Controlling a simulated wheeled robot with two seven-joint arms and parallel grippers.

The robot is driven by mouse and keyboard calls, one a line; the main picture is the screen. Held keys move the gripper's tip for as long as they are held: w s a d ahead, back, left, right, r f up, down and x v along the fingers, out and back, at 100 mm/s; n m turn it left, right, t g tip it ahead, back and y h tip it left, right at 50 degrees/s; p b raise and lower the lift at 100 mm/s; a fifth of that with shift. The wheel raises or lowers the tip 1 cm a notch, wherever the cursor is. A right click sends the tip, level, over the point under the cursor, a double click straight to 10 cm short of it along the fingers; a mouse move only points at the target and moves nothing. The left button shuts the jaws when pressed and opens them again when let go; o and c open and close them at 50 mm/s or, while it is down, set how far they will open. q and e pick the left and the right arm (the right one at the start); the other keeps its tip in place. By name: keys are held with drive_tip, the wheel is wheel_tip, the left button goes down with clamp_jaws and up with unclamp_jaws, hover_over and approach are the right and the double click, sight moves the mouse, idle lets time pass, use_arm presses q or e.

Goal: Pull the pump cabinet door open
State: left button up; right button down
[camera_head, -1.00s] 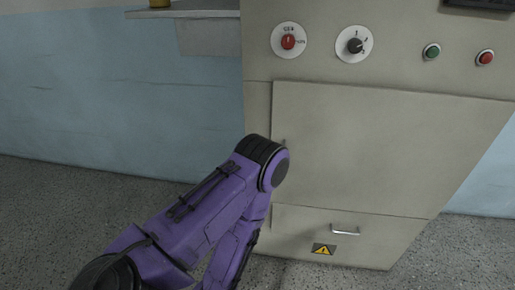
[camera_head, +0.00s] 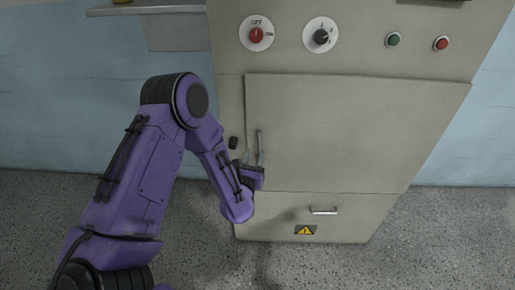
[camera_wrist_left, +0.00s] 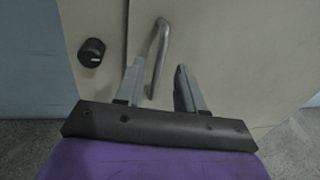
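The pump cabinet door (camera_head: 345,135) is a large beige panel, closed flush with the cabinet front. Its vertical metal bar handle (camera_head: 259,148) is near the door's left edge. My left gripper (camera_head: 254,172) is just below and in front of the handle in the head view, its fingertips hard to make out there. In the left wrist view, its two fingers (camera_wrist_left: 160,66) are apart, and the handle (camera_wrist_left: 161,42) shows between them, nearer the left finger. I cannot tell whether they touch it. My right gripper is out of view.
A black knob (camera_head: 233,143) is on the cabinet left of the handle. Above the door are a red dial (camera_head: 256,36), a black dial (camera_head: 320,36), and green and red buttons. A lower panel (camera_head: 365,212) has a small handle and warning sign. The floor in front is clear.

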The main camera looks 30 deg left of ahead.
sight(259, 147)
use_arm(q)
drive_tip(key=x, duration=0.4)
clamp_jaws()
drive_tip(key=shift+d, duration=0.15)
